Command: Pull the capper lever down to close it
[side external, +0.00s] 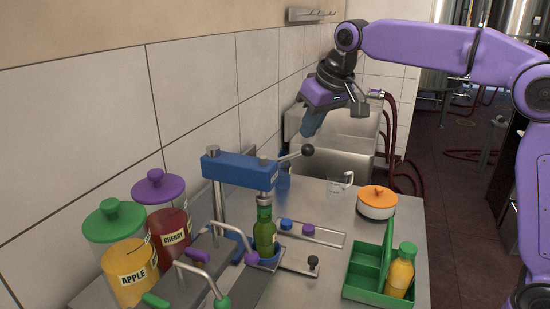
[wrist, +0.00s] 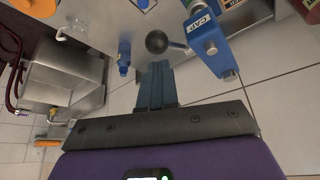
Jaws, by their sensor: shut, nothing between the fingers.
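The capper is a blue head (side external: 240,170) on a grey post, with a green bottle (side external: 264,232) standing upright under it. Its lever (side external: 296,154) sticks out to the right, tilted up, and ends in a black ball knob (side external: 308,150). In the wrist view the knob (wrist: 156,41) and the blue head marked CAP (wrist: 205,38) lie just past my fingertips. My gripper (side external: 309,134) is shut and empty, pointing down above and behind the knob. In the wrist view its blue fingers (wrist: 157,72) show a small gap to the knob.
Apple (side external: 128,270) and cherry (side external: 172,235) jars stand at left with pumps. A tiled wall runs behind the capper; a glass (side external: 336,183) stands near the sink.

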